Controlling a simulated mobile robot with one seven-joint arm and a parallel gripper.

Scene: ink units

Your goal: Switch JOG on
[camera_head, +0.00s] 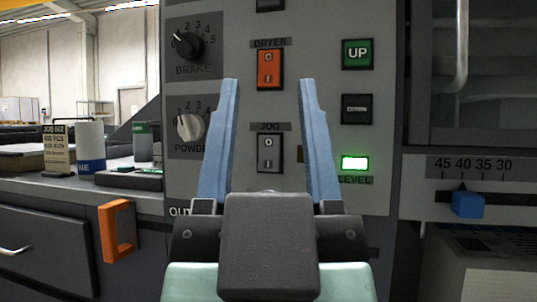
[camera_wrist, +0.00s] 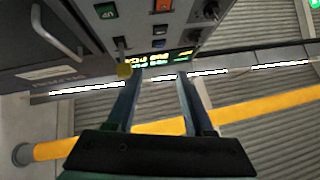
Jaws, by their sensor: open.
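The JOG switch (camera_head: 269,153) is a grey rocker in a dark frame on the panel, under its JOG label, in the head view. Its marks are too small to read surely, and I cannot tell its tilt. My gripper (camera_head: 268,84) is open and empty, its two blue fingers spread. In the head view the JOG switch shows between the fingers, with the tips rising above it. The gap to the panel cannot be told. In the wrist view my gripper (camera_wrist: 157,75) points toward the panel, which appears upside down; the JOG switch is not identifiable there.
The orange DRYER rocker (camera_head: 269,69) is above JOG. The green UP button (camera_head: 357,54), a black button (camera_head: 357,109) and the lit LEVEL lamp (camera_head: 355,163) are at right. BRAKE (camera_head: 187,46) and POWDER (camera_head: 191,127) knobs are at left. An orange handle (camera_head: 117,231) projects lower left.

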